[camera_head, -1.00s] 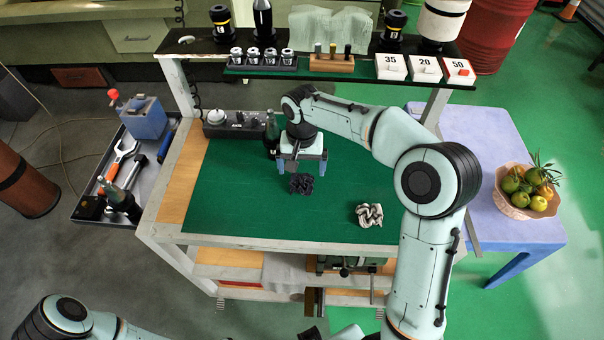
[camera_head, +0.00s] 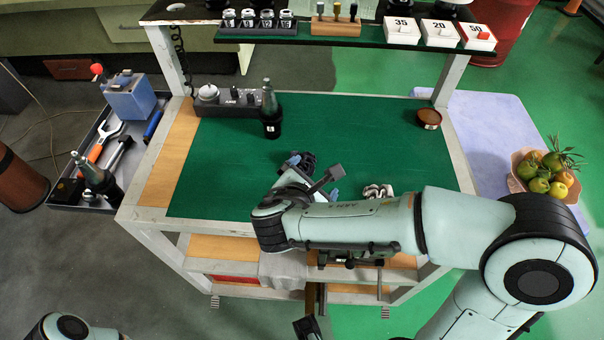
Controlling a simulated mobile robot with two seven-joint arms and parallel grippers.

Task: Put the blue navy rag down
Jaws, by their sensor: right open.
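The navy rag (camera_head: 307,160) is a small dark crumpled bundle on the green mat (camera_head: 350,130) of the cart top, partly hidden by my right gripper. My right gripper (camera_head: 316,177) is open, just in front of the rag. One blue-grey fingertip is beside the rag's near left side; the other is off to the right and nearer the front. The fingers are not closed on the rag. Whether a finger touches it I cannot tell.
A light striped rag (camera_head: 378,190) lies right of my gripper, partly behind my forearm. A dark bottle (camera_head: 271,118) and a grey switch box (camera_head: 225,103) stand at the back left. A brown round tin (camera_head: 429,118) is at the back right. The mat's middle is clear.

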